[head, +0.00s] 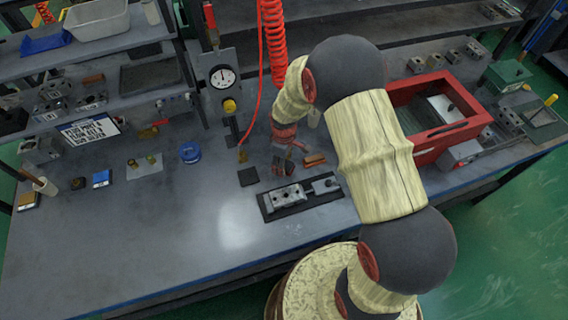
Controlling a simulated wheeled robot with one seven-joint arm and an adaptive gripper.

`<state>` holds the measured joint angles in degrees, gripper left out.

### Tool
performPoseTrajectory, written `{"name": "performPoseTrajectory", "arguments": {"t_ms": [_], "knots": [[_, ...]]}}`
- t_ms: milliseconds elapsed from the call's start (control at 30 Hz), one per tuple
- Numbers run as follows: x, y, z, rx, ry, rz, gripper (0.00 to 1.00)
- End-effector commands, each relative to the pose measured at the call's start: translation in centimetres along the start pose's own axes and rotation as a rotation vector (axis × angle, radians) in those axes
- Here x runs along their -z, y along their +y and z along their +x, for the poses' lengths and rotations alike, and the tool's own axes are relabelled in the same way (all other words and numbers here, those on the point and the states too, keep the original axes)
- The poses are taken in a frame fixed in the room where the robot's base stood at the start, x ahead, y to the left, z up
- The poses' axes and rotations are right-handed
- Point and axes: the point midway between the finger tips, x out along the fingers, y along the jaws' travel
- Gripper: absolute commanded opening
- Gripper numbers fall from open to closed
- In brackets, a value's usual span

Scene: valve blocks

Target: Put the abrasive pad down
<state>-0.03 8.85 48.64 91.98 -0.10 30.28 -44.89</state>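My gripper (285,157) points down over the middle of the bench, at the end of my arm in the head view. It is small, dark and partly covered by my red wrist, so its fingers are hard to make out. A dark reddish-brown piece (283,168), perhaps the abrasive pad, shows right at the fingertips. I cannot tell whether it is gripped or rests on the bench. A flat dark square (248,176) lies on the bench just left of it. An orange-brown block (314,160) lies close on the right.
A valve block (287,196) sits on a dark plate in front of my gripper. A red open box (432,157) stands to the right. A red coiled hose (273,42) hangs behind, near a gauge (222,78). The bench's front left is clear.

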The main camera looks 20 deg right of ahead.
Motion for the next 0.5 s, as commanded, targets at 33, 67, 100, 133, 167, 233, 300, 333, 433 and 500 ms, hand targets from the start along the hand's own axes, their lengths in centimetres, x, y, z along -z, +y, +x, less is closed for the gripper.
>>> {"name": "performPoseTrajectory", "arguments": {"t_ms": [33,67,100,133,167,233,300,333,433,500], "knots": [[-0.32,-0.37,0.55,0.007,-0.007,0.0,0.51],[-0.33,-0.38,0.55,0.008,-0.007,0.0,0.53],[-0.34,-0.39,0.55,0.008,-0.007,0.0,0.55],[-0.34,-0.4,0.54,0.008,-0.008,0.0,0.55],[-0.34,-0.4,0.53,0.008,-0.008,0.0,0.55],[-0.34,-0.41,0.5,0.008,-0.008,0.0,0.55],[-0.35,-0.41,0.47,0.009,-0.008,0.0,0.55],[-0.35,-0.41,0.46,0.009,-0.008,0.0,0.55],[-0.35,-0.41,0.43,0.009,-0.008,0.0,0.55],[-0.35,-0.4,0.37,0.009,-0.008,0.0,0.55]]}}
